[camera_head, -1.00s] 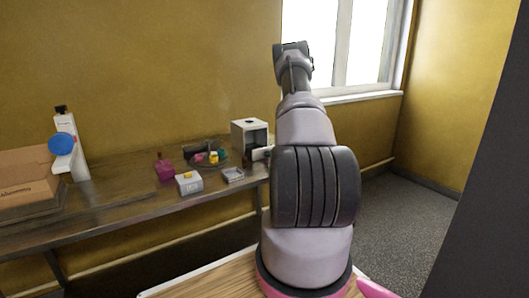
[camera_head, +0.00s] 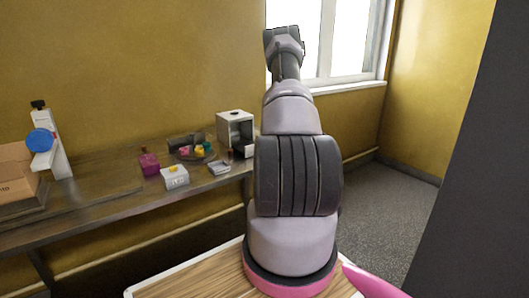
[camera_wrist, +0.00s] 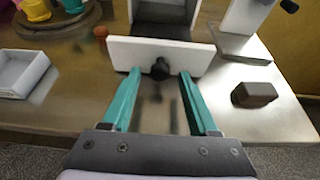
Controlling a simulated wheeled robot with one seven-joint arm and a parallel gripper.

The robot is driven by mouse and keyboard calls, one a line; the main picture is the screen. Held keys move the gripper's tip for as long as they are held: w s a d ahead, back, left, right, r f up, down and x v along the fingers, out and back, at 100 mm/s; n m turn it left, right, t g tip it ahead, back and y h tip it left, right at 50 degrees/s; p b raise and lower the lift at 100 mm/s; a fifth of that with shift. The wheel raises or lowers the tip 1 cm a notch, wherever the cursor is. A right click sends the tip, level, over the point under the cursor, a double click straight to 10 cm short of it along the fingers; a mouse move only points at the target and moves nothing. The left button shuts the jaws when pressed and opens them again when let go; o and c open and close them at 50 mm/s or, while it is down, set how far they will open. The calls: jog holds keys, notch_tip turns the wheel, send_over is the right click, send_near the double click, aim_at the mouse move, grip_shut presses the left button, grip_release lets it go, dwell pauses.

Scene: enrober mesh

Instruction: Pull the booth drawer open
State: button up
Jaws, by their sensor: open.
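The booth (camera_head: 235,132) is a pale box with an open front on the bench. In the wrist view its dark inside (camera_wrist: 162,12) shows at the top. The white drawer front (camera_wrist: 125,52) has a round black knob (camera_wrist: 160,69) and stands out before the booth's opening; how far the drawer is out is hard to tell. My gripper (camera_wrist: 159,74) is open, its teal fingers on either side of the knob with gaps.
The bench (camera_head: 95,205) runs along the yellow wall. A white tray (camera_wrist: 22,73) and a round board (camera_wrist: 60,22) lie left of the booth in the wrist view. A white stand (camera_wrist: 240,42) and a dark block (camera_wrist: 254,94) are on the right. Bench in front is clear.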

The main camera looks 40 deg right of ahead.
jog(key=v, duration=1)
jog(key=shift+s+r, duration=0.2)
jog(key=shift+s, duration=0.15)
